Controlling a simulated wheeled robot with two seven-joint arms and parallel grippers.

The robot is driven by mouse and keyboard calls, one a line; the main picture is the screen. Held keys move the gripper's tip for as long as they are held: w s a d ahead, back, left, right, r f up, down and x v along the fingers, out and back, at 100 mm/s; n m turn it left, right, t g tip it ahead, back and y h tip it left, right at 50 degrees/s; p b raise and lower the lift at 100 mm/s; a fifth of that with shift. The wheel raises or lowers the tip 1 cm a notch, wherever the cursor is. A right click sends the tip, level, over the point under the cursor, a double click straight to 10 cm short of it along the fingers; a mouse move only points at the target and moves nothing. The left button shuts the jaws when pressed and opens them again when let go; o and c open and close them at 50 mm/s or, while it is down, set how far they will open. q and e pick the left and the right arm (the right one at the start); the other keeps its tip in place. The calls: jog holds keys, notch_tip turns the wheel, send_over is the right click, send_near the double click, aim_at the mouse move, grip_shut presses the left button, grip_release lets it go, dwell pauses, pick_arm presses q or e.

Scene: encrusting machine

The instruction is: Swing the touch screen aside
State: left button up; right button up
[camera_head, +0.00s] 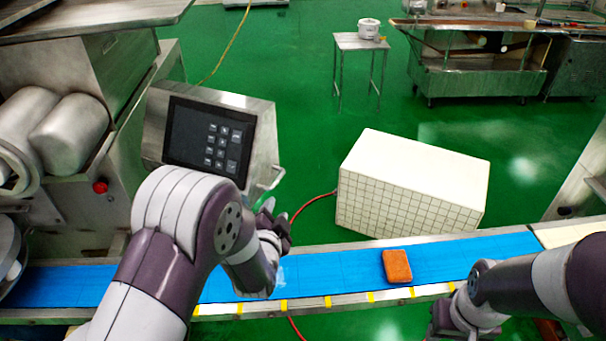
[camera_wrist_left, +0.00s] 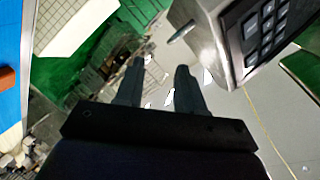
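The touch screen (camera_head: 208,137) is a dark panel with light keys in a metal housing, left of centre in the head view. Its lower right side carries a bar handle (camera_head: 273,180). In the left wrist view, the housing (camera_wrist_left: 215,45) and keyed panel (camera_wrist_left: 268,35) show at the upper right, with the handle (camera_wrist_left: 182,31) sticking out left. My left gripper (camera_head: 272,222) is just below the handle in the head view, apart from it. Its two fingers (camera_wrist_left: 161,80) are spread with nothing between them. My right gripper (camera_head: 452,322) is low at the right; its fingers are unclear.
A blue conveyor belt (camera_head: 340,270) runs across below, with an orange-brown block (camera_head: 397,266) on it. A white tiled box (camera_head: 410,185) stands behind the belt. A red button (camera_head: 100,186) is on the machine at left. Green floor is open beyond the screen.

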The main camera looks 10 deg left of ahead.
aim_at(276, 184)
pick_arm(q)
jog(key=shift+m+t, duration=0.3)
jog(key=x, duration=0.3)
jog(key=a+p+x, duration=0.1)
jog(key=x, duration=0.3)
jog(key=r+x, duration=0.1)
jog(key=x, duration=0.3)
jog(key=shift+a+p, duration=0.35)
jog(key=shift+p, duration=0.05)
jog(key=shift+w+d+f, duration=0.1)
jog(key=shift+w+d, duration=0.05)
jog(key=shift+w, duration=0.3)
jog(key=shift+s, duration=0.1)
grip_shut()
pick_arm(e)
jog(key=shift+s+a+r, duration=0.25)
jog(key=shift+a+r, duration=0.1)
jog(key=shift+r, duration=0.25)
jog(key=shift+s+a+r, duration=0.25)
jog(key=shift+a+r, duration=0.05)
jog(key=shift+r, duration=0.25)
